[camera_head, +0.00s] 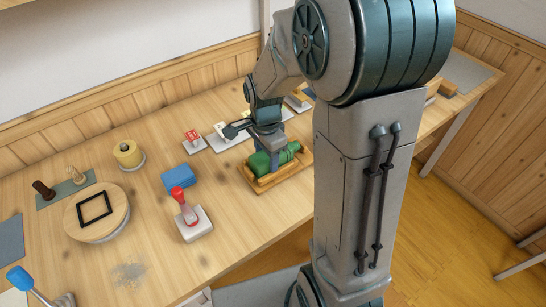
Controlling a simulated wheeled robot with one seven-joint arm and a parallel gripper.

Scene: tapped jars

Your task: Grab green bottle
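A green bottle (292,151) lies on its side in a small wooden tray (266,188) near the front edge of the table. My gripper (268,158) points down over the bottle from above, with its fingers at the bottle's middle. The fingers and the wrist cover part of the bottle. The view is too small to tell whether the fingers are closed on it or only on either side of it.
A round wooden board with a black frame (97,213) stands further left. Small red and white items (193,138) lie behind.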

